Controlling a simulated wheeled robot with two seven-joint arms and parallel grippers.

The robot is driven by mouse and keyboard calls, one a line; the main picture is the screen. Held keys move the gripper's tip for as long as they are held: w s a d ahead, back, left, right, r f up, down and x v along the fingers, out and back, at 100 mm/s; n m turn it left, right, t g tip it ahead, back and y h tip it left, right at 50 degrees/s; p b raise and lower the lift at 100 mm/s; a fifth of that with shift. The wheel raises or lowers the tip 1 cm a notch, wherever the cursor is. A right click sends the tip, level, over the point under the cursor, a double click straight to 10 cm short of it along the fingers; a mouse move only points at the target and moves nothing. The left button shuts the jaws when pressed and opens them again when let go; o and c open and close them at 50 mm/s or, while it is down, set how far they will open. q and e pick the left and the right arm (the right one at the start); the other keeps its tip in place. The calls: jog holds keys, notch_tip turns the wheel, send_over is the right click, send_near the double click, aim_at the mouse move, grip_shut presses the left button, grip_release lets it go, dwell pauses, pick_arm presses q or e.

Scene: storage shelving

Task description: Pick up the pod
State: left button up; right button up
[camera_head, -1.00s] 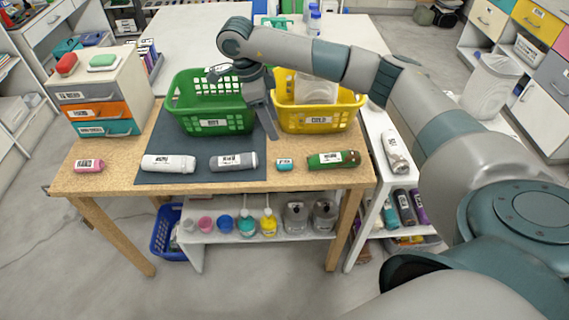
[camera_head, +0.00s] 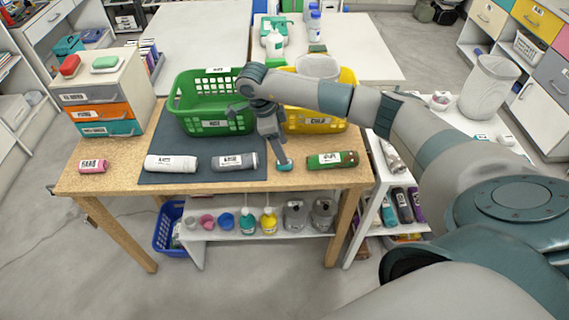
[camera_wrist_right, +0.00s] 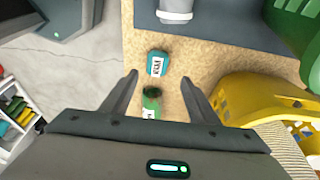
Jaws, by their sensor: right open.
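A small teal pod-like item (camera_head: 284,165) with a white label lies on the wooden table (camera_head: 122,152), between a grey cylinder (camera_head: 235,161) and a green cylinder (camera_head: 331,160). My right gripper (camera_head: 279,152) reaches down over it and partly hides it. In the right wrist view the open fingers (camera_wrist_right: 159,77) stand on either side, with the teal item (camera_wrist_right: 157,64) just beyond the tips and the green cylinder (camera_wrist_right: 151,102) lower between them. The gripper holds nothing. I cannot tell its exact height above the table. My left gripper is not in view.
A green basket (camera_head: 222,124) and a yellow basket (camera_head: 313,122) stand behind, close to my right arm. A white cylinder (camera_head: 171,163) lies on the dark mat (camera_head: 200,177). A pink item (camera_head: 93,166) is at the left. A drawer unit (camera_head: 97,97) stands at back left.

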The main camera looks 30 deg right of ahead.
jog(key=shift+s+a+f+p, duration=0.1)
jog(key=shift+s+f+p, duration=0.1)
jog(key=shift+f+p, duration=0.45)
jog(key=p+x, duration=0.1)
jog(key=x, duration=0.1)
jog(key=shift+a+f+p, duration=0.25)
jog(key=shift+f+p, duration=0.1)
jog(key=shift+f, duration=0.1)
jog(key=shift+s+d+f, duration=0.1)
jog(key=shift+d+f, duration=0.05)
jog(key=shift+f, duration=0.45)
jog(key=c, duration=1.1)
